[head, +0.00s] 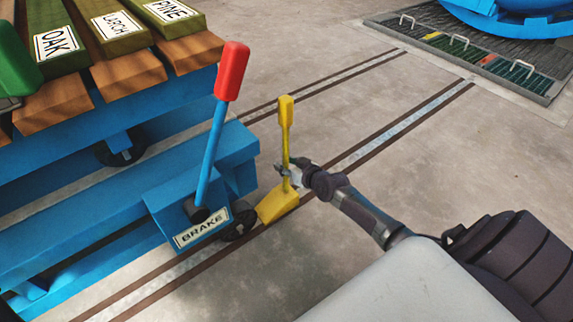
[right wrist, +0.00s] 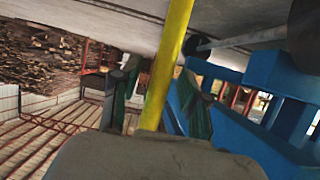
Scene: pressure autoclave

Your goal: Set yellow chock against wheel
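The yellow chock (head: 278,203) is a wedge with a tall upright handle. It sits low at the rail, just right of the cart's dark wheel (head: 240,223); the wedge's left edge is close to the wheel, and I cannot tell if they touch. In the right wrist view the yellow handle (right wrist: 167,70) runs between the two fingers (right wrist: 163,100). My left gripper is not in view.
The blue cart (head: 100,215) carries wood boards labelled OAK, LARCH and PINE. A red-topped brake lever (head: 232,72) rises beside the chock, above a BRAKE plate (head: 202,229). Rails (head: 400,130) cross the floor. A floor grate (head: 470,50) lies at back right. Floor to the right is clear.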

